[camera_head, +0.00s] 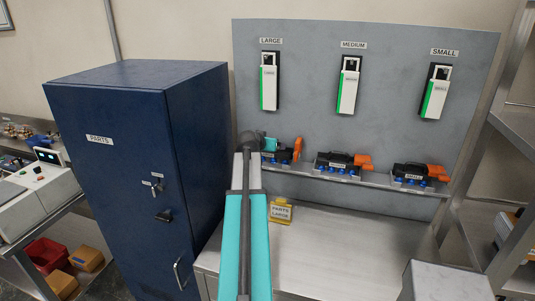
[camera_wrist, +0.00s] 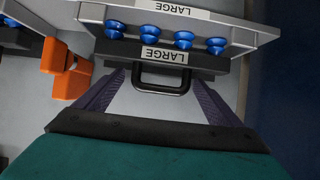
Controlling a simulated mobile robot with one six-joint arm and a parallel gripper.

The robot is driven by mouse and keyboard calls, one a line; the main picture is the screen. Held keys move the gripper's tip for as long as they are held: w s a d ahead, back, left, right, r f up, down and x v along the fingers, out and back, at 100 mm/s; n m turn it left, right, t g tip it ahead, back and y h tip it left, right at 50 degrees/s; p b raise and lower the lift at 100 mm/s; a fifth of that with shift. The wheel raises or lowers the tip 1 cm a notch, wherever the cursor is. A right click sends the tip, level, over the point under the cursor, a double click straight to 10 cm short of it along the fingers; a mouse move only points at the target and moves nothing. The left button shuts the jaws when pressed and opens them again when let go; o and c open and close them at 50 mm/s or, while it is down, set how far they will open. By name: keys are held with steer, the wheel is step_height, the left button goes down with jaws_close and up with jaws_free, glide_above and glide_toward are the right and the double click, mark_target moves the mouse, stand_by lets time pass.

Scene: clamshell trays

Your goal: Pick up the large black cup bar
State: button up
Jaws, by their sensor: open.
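The large black cup bar (camera_head: 283,156) sits at the left end of the wall shelf, partly hidden by my arm and gripper. In the wrist view the bar (camera_wrist: 125,50) shows a LARGE label, a row of blue suction cups and a black loop handle (camera_wrist: 163,90). My gripper (camera_head: 270,145) is at the bar in the head view. In the wrist view my gripper (camera_wrist: 160,84) is open, with one purple finger on each side of the handle and visible gaps between fingers and handle.
An orange part (camera_wrist: 70,72) lies left of the handle in the wrist view. The medium (camera_head: 338,164) and small (camera_head: 413,175) bars sit farther right on the shelf (camera_head: 375,183). A blue cabinet (camera_head: 125,150) stands to the left. A yellow PARTS LARGE bin (camera_head: 281,211) is on the bench.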

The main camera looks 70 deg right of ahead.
stand_by(0.4)
steer(key=c, duration=1.4)
steer(key=shift+a+r+b, duration=0.1)
steer(key=shift+r+b, duration=0.1)
steer(key=shift+b, duration=0.2)
steer(key=shift+a+r, duration=0.1)
steer(key=shift+r+b, duration=1.4)
steer(key=shift+r, duration=1.7)
steer(key=shift+a+r, duration=0.1)
steer(key=shift+a, duration=0.1)
steer(key=a+b, duration=0.1)
steer(key=a, duration=0.5)
steer(key=a+b, duration=0.2)
steer(key=a, duration=0.4)
steer(key=s+a+b, duration=0.1)
steer(key=a+b, duration=0.1)
steer(key=a, duration=0.5)
steer(key=shift+a, duration=0.1)
